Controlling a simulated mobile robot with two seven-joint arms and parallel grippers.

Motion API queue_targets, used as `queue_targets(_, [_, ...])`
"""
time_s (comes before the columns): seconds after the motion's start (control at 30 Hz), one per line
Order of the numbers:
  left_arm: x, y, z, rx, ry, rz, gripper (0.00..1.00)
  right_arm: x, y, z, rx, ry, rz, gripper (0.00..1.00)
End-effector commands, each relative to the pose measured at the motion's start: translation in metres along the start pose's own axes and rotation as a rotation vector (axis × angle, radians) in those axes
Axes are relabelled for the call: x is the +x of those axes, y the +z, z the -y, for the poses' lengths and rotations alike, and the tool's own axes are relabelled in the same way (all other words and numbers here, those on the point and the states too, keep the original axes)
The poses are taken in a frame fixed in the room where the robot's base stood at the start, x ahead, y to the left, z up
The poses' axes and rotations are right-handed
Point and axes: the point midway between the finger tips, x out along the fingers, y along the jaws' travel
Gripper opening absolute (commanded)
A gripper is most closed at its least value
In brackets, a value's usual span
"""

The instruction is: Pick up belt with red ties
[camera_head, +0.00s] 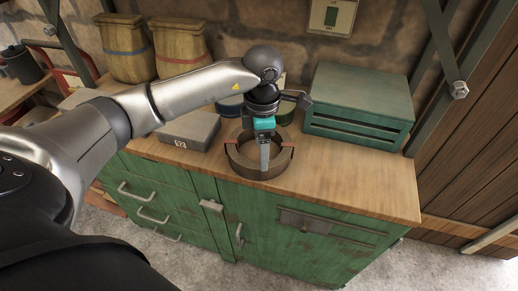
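The belt (245,171) is a brown ring standing on edge-round on the wooden worktop, with a red tie on its left side and another on its right. My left gripper (265,164) comes down from above, with a teal part at its top and grey fingers pointing down at the ring. The fingers overlap the ring's opening and near wall. I cannot tell whether they touch the belt or how far apart they are. The belt seems to rest on the worktop. My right gripper is not in view.
A grey box (190,130) lies left of the belt. A green metal case (358,106) stands at the right back. Round cans are partly hidden behind my arm. Two sacks (124,48) stand at the back left. The worktop (345,180) is clear at front right.

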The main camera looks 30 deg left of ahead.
Motion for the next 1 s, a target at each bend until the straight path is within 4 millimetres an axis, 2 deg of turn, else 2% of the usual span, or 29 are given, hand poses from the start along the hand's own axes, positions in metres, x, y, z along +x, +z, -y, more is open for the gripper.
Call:
queue_targets(0.17, [0.013, 0.001, 0.002, 0.001, -0.003, -0.001, 0.79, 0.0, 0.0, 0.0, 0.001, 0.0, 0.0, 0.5])
queue_targets(0.43, [0.051, 0.004, 0.005, 0.0, -0.002, 0.0, 0.79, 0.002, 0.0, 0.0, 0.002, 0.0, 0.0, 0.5])
queue_targets(0.73, [0.056, 0.004, 0.004, 0.001, 0.0, 0.001, 0.79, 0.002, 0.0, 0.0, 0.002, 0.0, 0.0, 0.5])
queue_targets(0.77, [0.056, 0.004, 0.004, 0.001, 0.0, 0.001, 0.78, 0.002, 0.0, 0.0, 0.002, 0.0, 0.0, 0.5])
queue_targets(1.0, [0.056, 0.004, 0.004, 0.0, 0.0, 0.001, 0.51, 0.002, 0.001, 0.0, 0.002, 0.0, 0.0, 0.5])
